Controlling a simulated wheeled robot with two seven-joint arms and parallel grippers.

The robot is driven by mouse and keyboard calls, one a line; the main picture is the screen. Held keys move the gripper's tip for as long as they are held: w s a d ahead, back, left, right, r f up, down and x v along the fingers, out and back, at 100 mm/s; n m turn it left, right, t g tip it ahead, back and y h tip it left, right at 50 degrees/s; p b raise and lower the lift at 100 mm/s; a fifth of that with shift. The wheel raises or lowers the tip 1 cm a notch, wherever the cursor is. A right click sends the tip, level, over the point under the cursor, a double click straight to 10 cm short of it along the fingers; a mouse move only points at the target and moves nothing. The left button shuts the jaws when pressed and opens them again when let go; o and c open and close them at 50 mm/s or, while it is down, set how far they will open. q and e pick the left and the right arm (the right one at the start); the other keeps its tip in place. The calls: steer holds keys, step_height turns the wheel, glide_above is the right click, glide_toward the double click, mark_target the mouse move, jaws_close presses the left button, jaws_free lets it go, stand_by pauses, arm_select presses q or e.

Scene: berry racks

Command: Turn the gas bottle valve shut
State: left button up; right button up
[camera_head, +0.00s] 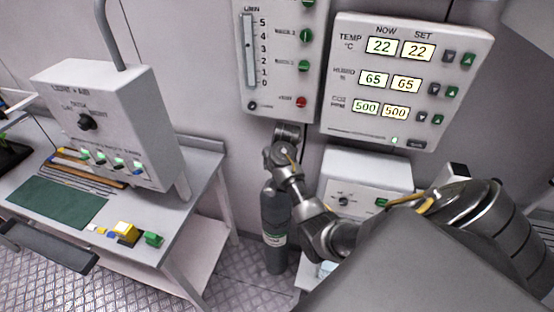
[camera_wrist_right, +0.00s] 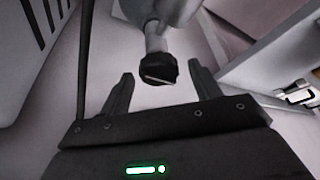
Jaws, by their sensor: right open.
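The grey gas bottle (camera_head: 274,238) stands upright on the floor below the wall panels; my right arm covers its top. The valve knob (camera_wrist_right: 160,66), black with a pale line across its face, sits on a grey stem in the right wrist view. My right gripper (camera_wrist_right: 160,76) is open, one finger to each side of the knob. I cannot tell whether the knob is fully between the fingertips or just beyond them; no finger visibly touches it. In the head view the right gripper (camera_head: 288,132) is small and its fingers are not clear. My left gripper is not seen.
A flow panel (camera_head: 279,85) and a climate display panel (camera_head: 405,75) hang on the wall above. A white control box (camera_head: 365,180) is right of the bottle. A table (camera_head: 180,200) with a lamp box (camera_head: 110,110) and small coloured blocks (camera_head: 125,232) stands left.

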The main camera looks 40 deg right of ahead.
steer(key=c, duration=0.9)
steer(key=shift+f+n+b, duration=0.1)
steer(key=shift+n+b, duration=0.25)
steer(key=shift+n, duration=0.15)
steer(key=shift+c, duration=0.2)
steer(key=shift+n+y, duration=0.3)
steer(key=o, duration=0.9)
steer(key=shift+o, duration=0.2)
steer(key=shift+r, duration=0.2)
